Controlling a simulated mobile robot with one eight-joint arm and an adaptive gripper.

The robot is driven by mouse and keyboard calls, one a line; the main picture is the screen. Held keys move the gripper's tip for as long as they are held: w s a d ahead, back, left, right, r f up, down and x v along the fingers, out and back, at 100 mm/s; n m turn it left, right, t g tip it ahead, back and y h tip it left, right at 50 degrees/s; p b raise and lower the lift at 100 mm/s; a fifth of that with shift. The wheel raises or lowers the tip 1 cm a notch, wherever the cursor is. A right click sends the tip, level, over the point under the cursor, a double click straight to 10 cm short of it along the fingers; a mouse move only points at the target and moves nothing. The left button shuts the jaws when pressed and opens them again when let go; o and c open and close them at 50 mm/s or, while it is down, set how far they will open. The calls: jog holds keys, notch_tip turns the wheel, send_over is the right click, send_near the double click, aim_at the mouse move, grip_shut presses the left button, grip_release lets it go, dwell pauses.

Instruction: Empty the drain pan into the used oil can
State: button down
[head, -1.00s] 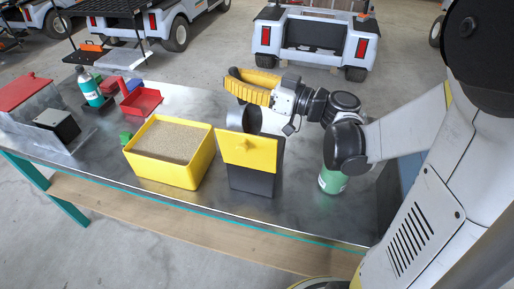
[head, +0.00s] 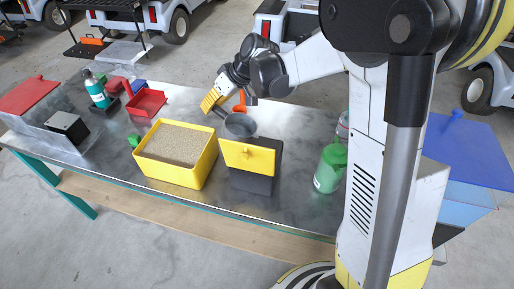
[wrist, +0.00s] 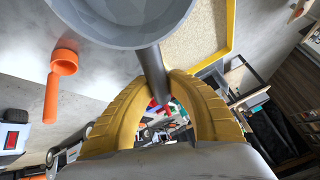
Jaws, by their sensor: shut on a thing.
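The drain pan (head: 240,127) is a round grey pan with a straight handle. My gripper (head: 210,101) has its yellow ribbed fingers shut on the handle, seen between the fingers in the wrist view (wrist: 154,75). The pan hangs just behind the black box with a yellow lid (head: 248,158) in the head view. The pan's bowl (wrist: 125,15) is cut off in the wrist view; I cannot tell what it contains. A green can (head: 330,168) stands on the table at right. I cannot tell for sure which container is the used oil can.
A yellow bin of tan granules (head: 178,146) stands left of the black box. An orange funnel-like item (wrist: 54,88) lies beyond the pan. A red tray (head: 147,102) and a teal bottle (head: 97,90) are farther left. A blue-topped cabinet (head: 462,145) stands at right.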

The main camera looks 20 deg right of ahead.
jog(key=f, duration=0.1)
jog(key=f+g+h, duration=0.1)
jog(key=f+g, duration=0.1)
jog(key=f, duration=0.1)
jog(key=shift+w+a+h+b, duration=0.15)
jog(key=shift+w+h+b, duration=0.1)
jog(key=shift+h+b, duration=0.05)
jog(key=shift+s+r, duration=0.1)
jog(key=shift+s, duration=0.05)
jog(key=shift+r+p, duration=1.15)
jog(key=shift+r, duration=0.4)
jog(key=shift+f, duration=0.1)
